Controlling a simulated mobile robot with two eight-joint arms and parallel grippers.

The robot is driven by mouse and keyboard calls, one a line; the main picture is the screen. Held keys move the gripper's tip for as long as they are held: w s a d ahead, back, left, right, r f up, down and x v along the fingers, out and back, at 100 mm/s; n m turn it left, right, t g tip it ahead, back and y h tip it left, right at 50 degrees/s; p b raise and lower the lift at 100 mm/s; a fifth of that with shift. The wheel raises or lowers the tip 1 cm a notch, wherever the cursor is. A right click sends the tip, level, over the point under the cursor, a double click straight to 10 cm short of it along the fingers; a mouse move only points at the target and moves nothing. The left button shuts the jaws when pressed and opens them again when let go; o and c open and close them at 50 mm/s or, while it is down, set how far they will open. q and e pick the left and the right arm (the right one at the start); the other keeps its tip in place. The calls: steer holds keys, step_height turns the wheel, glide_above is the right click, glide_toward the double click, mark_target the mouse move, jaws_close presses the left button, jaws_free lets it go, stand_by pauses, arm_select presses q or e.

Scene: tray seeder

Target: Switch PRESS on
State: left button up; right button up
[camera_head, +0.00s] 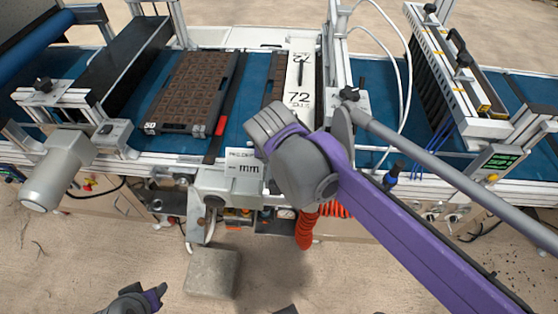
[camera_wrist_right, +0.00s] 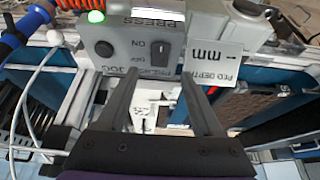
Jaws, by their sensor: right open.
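The grey PRESS control box (camera_wrist_right: 125,45) fills the top middle of the right wrist view. It carries a dark upright switch (camera_wrist_right: 160,60) with an ON mark beside it; its position is not clear. My right gripper (camera_wrist_right: 158,80) is open and empty, its two fingers pointing at the box and straddling the switch below it in the picture. Whether they touch the box cannot be told. In the head view my right wrist (camera_head: 300,170) hides these fingers and the box. My left gripper (camera_head: 140,300) is low at the bottom left, apart from the machine; its jaws are unclear.
A white depth sign (camera_wrist_right: 213,62) stands right beside the box. Brown seed trays (camera_head: 190,90) lie on the blue conveyor. A grey block (camera_head: 212,272) lies on the ground.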

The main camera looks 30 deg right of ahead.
steer(key=shift+v, duration=2.2)
